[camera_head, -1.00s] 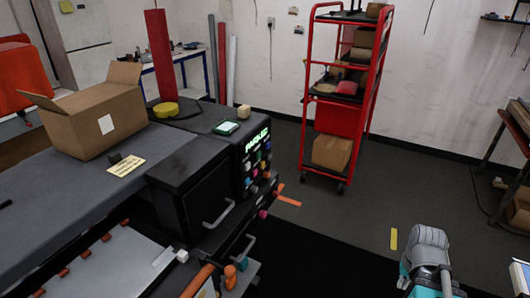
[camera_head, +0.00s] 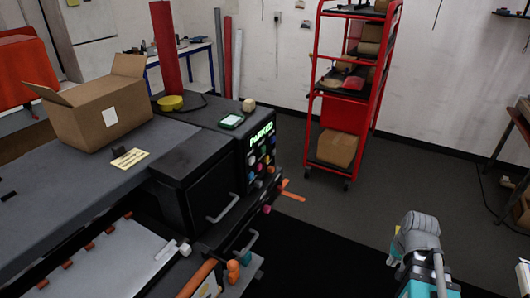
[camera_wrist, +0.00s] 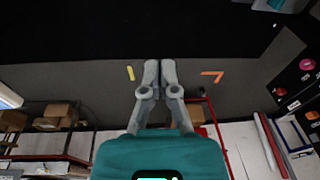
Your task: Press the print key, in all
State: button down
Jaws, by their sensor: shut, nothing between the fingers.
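The black machine (camera_head: 195,175) stands at the left in the head view. Its front panel has a lit green display (camera_head: 262,135) that seems to read "PARKED". Below it are several coloured keys (camera_head: 262,160) in pink, white, blue, orange and other colours. Their labels are too small to read, so I cannot tell which is the print key. Part of the panel (camera_wrist: 296,92) also shows at the right edge of the wrist view. My gripper (camera_wrist: 155,68) is shut and empty in the wrist view, over dark floor, apart from the panel.
An open cardboard box (camera_head: 100,110) and a yellow note (camera_head: 130,159) lie on the machine's left top. A red shelf trolley (camera_head: 350,95) stands at the back. Handles (camera_head: 222,208) stick out of the machine's front. The floor between machine and trolley is open.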

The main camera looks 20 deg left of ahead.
aim_at(265, 150)
jog(key=w+a+r+m+t+y+b, duration=0.1)
jog(key=w+a+r+t+y+b, duration=0.1)
jog(key=w+a, duration=0.6)
jog(key=w+a+r+m+t+y+b, duration=0.1)
jog(key=w+a+r+t+y, duration=0.2)
jog(key=w+a, duration=0.6)
jog(key=w+a+r+m+t+y+b, duration=0.1)
jog(key=w+a, duration=0.7)
jog(key=a, duration=1.7)
notch_tip(265, 150, up, 2)
jog(key=t+y+b, duration=0.1)
jog(key=t+y, duration=0.2)
jog(key=t, duration=0.1)
jog(key=shift+w+m+b, duration=0.15)
jog(key=shift+m+b, duration=0.15)
jog(key=shift+b, duration=0.05)
jog(key=shift+a+r, duration=0.1)
jog(key=shift+a, duration=0.05)
jog(key=a, duration=0.8)
jog(key=shift+w+a, duration=0.3)
jog(key=shift+w, duration=0.05)
jog(key=shift+a, duration=0.9)
jog(key=shift+d, duration=0.9)
